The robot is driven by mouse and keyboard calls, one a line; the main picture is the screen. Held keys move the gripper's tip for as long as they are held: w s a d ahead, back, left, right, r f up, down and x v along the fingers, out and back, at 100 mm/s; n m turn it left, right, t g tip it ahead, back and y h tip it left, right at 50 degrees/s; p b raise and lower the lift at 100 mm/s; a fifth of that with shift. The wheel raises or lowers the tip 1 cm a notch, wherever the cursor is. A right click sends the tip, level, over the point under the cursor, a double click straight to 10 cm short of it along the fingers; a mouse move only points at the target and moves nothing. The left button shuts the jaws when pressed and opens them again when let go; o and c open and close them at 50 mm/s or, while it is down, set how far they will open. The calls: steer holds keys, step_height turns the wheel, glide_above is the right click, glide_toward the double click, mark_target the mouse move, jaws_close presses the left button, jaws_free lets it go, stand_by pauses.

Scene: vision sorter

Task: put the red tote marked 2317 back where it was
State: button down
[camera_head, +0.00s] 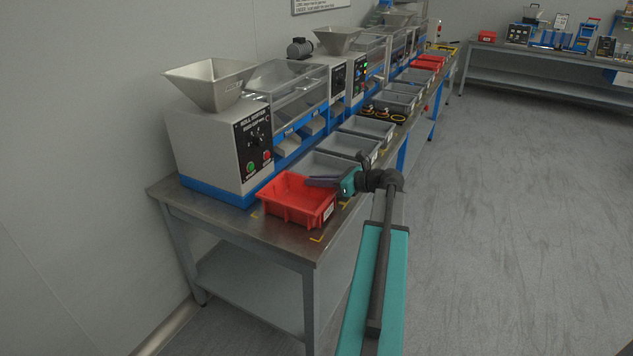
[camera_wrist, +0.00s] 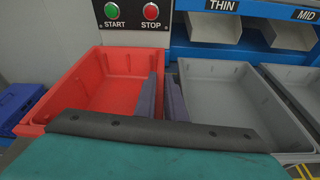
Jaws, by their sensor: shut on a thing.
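A red tote (camera_head: 291,208) is at the near end of the bench, in front of the first sorter; it also fills the left of the wrist view (camera_wrist: 82,88). It looks empty and level, and its white label is too small to read. I cannot tell whether it rests fully on the bench. My gripper (camera_head: 325,182) reaches in from the right. In the wrist view its two dark fingers (camera_wrist: 162,90) are shut on the tote's right wall, one inside and one outside. Yellow corner marks (camera_head: 316,239) show on the bench around the tote.
A grey tote (camera_head: 330,163) stands close on the right of the red one, with more totes farther along the bench (camera_head: 168,191). The sorter with START and STOP buttons (camera_head: 219,150) stands directly behind. A blue object (camera_wrist: 17,106) shows at the left. The floor at right is clear.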

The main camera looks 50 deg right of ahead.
steer(key=c, duration=1.8)
jaws_free()
steer(key=shift+f, duration=0.1)
steer(key=shift+s+r, duration=0.2)
steer(key=shift+p+v, duration=0.4)
steer(key=shift+v, duration=5.4)
